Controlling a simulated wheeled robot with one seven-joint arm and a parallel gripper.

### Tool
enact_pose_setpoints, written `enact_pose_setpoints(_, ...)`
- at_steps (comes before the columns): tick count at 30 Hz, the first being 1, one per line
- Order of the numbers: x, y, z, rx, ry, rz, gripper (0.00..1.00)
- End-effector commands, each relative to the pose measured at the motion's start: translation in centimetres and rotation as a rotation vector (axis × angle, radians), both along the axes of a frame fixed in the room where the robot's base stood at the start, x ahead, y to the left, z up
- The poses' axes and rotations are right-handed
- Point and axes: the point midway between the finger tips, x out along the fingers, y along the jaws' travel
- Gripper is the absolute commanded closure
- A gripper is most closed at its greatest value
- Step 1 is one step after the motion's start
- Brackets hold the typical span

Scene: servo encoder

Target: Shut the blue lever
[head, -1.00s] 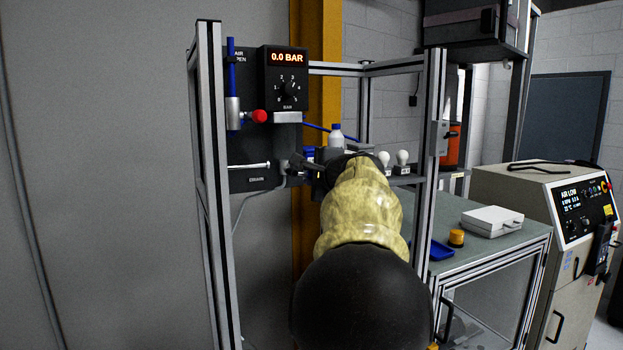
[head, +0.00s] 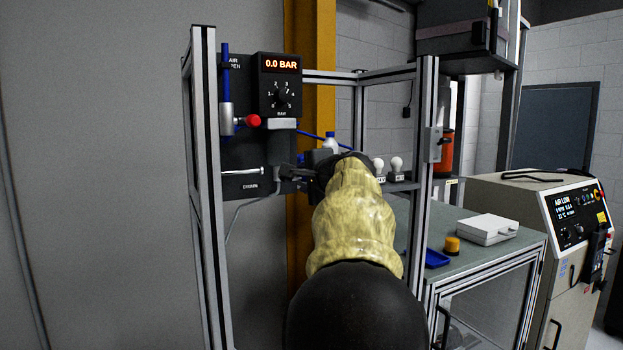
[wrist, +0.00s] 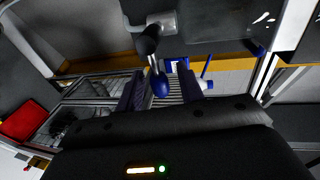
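The blue lever shows in the wrist view as a short dark stem ending in a round blue knob (wrist: 160,86). The stem comes from a grey cylindrical valve body (wrist: 162,22). My gripper (wrist: 161,92) is open, with one dark finger on each side of the knob and a visible gap to each. There my own arm and gripper hide the blue knob.
Above the drain valve are a red knob (head: 253,120), an upright blue pipe (head: 226,75) and a gauge box (head: 281,85) reading 0.0 BAR. An aluminium frame post (head: 206,170) stands left. Bulbs (head: 396,164) and a bottle (head: 330,142) stand on the shelf behind my arm.

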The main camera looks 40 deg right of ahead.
Motion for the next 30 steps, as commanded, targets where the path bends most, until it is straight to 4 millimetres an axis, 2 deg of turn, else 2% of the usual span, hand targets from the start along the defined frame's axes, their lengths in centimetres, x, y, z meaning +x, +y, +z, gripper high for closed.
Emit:
enact_pose_setpoints(5, -1.2, 0.4, 0.2, -0.001, -0.002, 0.0, 0.62)
enact_pose_setpoints(8, -2.7, 0.8, 0.4, -0.001, -0.002, 0.0, 0.62)
enact_pose_setpoints(24, -12.8, 3.8, 2.5, -0.002, -0.004, -0.001, 0.62)
enact_pose_setpoints(30, -15.6, 4.6, 3.1, 0.0, -0.001, -0.001, 0.62)
